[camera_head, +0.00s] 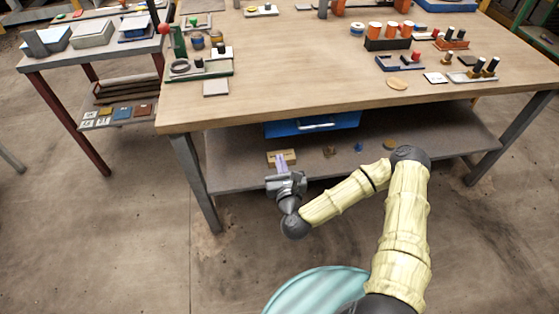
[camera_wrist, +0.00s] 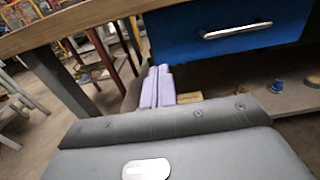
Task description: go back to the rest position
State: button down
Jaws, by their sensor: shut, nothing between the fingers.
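My gripper (camera_head: 282,165) is in front of the lower shelf of the wooden workbench, below the tabletop. Its two pale purple fingers also show in the wrist view (camera_wrist: 158,88), side by side and closed together with nothing between them. In the head view the fingertips overlap a light wooden block (camera_head: 289,155) on the shelf; whether they touch it cannot be told. The block also shows in the wrist view (camera_wrist: 189,97), just right of the fingers and partly hidden by my gripper body.
The workbench tabletop (camera_head: 290,80) overhangs the lower shelf (camera_head: 240,172). A blue drawer (camera_head: 312,124) hangs above the shelf. Small items, including a blue one (camera_head: 358,147), lie on the shelf to the right. A bench leg (camera_head: 196,183) stands to the left. The floor (camera_head: 120,250) at left is clear.

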jog(key=s+a+f+n+g+y, duration=0.2)
jog(key=a+n+g+y, duration=0.25)
jog(key=n, duration=0.85)
jog(key=s+d+r+n+g+h, duration=0.2)
jog(key=d+n+g+h, duration=0.15)
jog(key=d+n, duration=0.35)
jog(key=s+d+r+n+g+h, duration=0.1)
jog(key=s+d+n+g+h, duration=0.15)
jog(key=d+n+g, duration=0.4)
jog(key=s+d+r+n+h, duration=0.2)
jog(key=s+d+r+n, duration=0.5)
jog(key=s+r, duration=0.45)
notch_tip(320, 180, up, 24)
jog(key=p, duration=2.3)
jog(key=shift+w+f, duration=0.2)
